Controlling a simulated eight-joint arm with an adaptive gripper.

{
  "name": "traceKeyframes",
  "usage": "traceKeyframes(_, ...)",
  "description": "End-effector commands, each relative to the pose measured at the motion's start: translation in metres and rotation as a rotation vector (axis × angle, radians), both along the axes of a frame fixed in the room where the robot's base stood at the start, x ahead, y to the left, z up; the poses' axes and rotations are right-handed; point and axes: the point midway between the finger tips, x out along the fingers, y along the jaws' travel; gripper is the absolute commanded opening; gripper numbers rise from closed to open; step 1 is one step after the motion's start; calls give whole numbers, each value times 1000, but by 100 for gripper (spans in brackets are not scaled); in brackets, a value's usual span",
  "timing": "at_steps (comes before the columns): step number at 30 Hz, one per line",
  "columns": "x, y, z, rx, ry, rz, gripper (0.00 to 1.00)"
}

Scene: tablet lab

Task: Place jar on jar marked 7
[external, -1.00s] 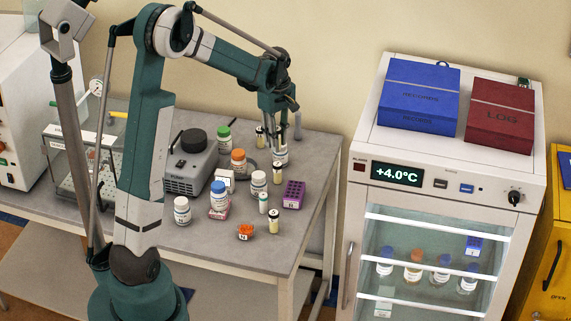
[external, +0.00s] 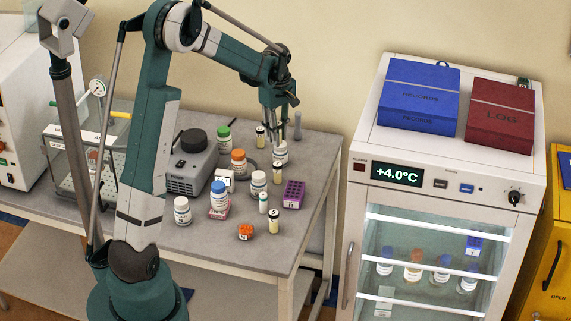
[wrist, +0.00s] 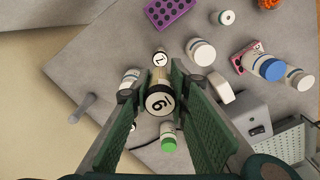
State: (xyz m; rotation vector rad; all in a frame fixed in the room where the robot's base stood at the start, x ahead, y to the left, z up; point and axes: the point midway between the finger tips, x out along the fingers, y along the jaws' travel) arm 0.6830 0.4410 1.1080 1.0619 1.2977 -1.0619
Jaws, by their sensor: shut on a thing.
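My gripper (external: 279,134) is over the back right of the grey bench. In the wrist view its green fingers are shut on a small jar (wrist: 159,101) with a pale lid, a dark rim and a number that reads 6 or 9. In the external view this held jar is hard to make out between the fingers.
A purple rack (external: 293,194), an orange-capped bottle (external: 239,161), a blue-capped bottle (external: 219,194) and a green-capped bottle (external: 224,135) crowd the bench.

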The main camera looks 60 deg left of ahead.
Motion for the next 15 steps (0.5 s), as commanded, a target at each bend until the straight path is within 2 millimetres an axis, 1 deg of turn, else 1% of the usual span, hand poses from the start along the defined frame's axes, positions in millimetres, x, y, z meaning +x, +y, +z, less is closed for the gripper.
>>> traceKeyframes(6, 0, 0, -29, 0, 0, 0, 6)
traceKeyframes(9, 0, 0, -38, 0, 0, 0, 6)
traceKeyframes(15, 0, 0, -44, 0, 0, 0, 6)
